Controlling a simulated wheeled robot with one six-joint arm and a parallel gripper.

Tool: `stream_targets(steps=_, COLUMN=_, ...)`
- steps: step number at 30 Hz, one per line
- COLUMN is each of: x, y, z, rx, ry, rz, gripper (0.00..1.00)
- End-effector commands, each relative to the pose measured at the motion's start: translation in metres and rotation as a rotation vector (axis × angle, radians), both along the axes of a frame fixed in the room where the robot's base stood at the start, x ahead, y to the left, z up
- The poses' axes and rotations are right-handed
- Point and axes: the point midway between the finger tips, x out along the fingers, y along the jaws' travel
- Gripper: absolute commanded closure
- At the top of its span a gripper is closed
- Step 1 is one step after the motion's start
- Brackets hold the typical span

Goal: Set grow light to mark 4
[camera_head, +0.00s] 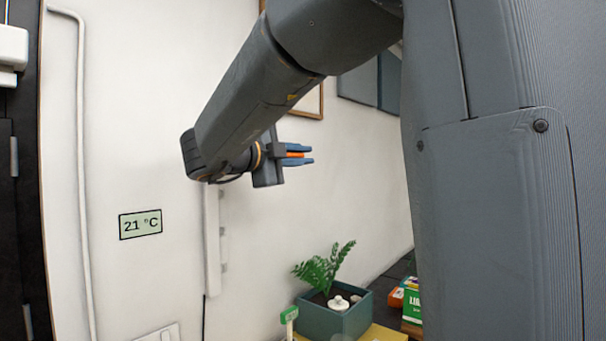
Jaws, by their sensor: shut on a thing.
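My gripper (305,155) is in the middle of the view, at the end of my arm, with its blue fingers pointing right. It is shut on a small orange thing (294,155), mostly hidden between the fingers. I cannot tell what that thing belongs to. No grow light is clearly recognisable, and no mark 4 is readable. A white vertical rail (213,245) with small side tabs is on the wall below my gripper. A leafy green plant (322,268) grows in a teal planter (330,323) below and to the right, apart from my gripper.
A white round piece (338,303) sits in the planter. A green tag (289,315) stands by its left side. Orange and green boxes (411,304) are to the right. My arm hides much of the upper right.

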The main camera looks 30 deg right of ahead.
Motion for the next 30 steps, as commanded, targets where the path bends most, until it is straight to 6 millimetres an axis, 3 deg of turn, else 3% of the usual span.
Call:
stream_targets(steps=11, x=0.000, y=0.000, z=0.009, rx=-0.001, ry=-0.001, rz=0.000, gripper=1.00)
stream_targets(steps=12, x=0.000, y=0.000, z=0.009, rx=-0.001, ry=-0.002, rz=0.000, gripper=0.84)
stream_targets(steps=15, x=0.000, y=0.000, z=0.009, rx=-0.001, ry=-0.001, rz=0.000, gripper=0.71)
stream_targets(steps=25, x=-0.001, y=0.004, z=0.007, rx=-0.001, ry=0.000, rz=0.001, gripper=0.71)
stream_targets(steps=30, x=-0.007, y=0.025, z=0.005, rx=-0.001, ry=-0.001, rz=0.005, gripper=0.71)
